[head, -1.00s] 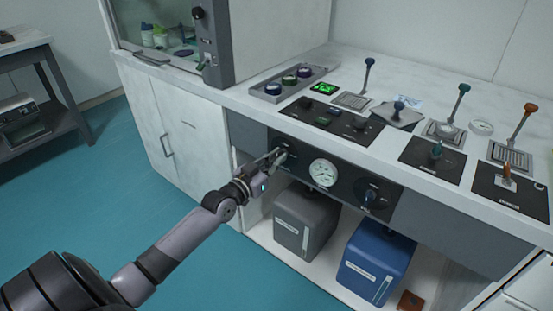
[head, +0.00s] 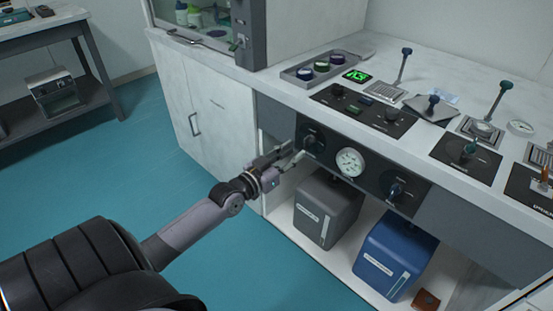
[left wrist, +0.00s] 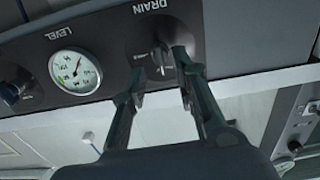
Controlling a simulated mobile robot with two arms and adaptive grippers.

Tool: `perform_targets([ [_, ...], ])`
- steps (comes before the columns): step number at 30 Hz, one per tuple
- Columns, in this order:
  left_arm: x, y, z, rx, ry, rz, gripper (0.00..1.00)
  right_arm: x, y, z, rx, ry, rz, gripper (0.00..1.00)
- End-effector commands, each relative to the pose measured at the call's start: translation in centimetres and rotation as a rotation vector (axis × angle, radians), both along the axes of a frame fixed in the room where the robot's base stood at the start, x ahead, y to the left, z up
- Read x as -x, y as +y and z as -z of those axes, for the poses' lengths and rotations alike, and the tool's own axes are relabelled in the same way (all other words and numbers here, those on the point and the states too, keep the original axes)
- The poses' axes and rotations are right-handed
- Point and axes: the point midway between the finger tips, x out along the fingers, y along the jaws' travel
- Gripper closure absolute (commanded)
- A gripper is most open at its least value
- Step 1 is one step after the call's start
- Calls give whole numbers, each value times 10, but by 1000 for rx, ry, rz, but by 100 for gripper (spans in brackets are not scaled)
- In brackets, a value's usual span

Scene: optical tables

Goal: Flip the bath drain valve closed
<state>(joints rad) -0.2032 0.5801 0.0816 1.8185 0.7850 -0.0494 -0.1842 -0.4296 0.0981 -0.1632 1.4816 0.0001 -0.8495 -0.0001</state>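The drain valve (head: 312,141) is a dark round knob with a lever on the dark front panel under the counter, left of the gauge. In the left wrist view the drain valve (left wrist: 162,52) shows upside down under the word DRAIN, its slim handle pointing roughly up and down in the picture. My left gripper (head: 297,153) is just in front and to the left of the valve. In the left wrist view my left gripper (left wrist: 160,75) has its fingers apart, with the handle showing between and beyond the tips. Contact cannot be told. My right gripper is not in view.
A round level gauge (head: 350,162) and another dark valve (head: 396,189) sit right of the drain valve. A grey container (head: 325,210) and a blue container (head: 395,257) stand on the shelf below. The floor before the cabinet is clear.

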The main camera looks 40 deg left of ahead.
Motion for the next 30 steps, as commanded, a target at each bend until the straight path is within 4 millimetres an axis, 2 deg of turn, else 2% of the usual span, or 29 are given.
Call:
perform_targets([
  [1,12,0,1,-1,4,1,73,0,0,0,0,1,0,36],
  [6,41,3,0,-1,3,2,73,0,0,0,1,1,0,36],
  [12,62,5,0,-1,1,0,73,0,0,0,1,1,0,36],
  [18,68,5,-1,0,-1,1,73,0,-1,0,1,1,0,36],
  [30,68,5,-1,0,-1,0,73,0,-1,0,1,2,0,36],
])
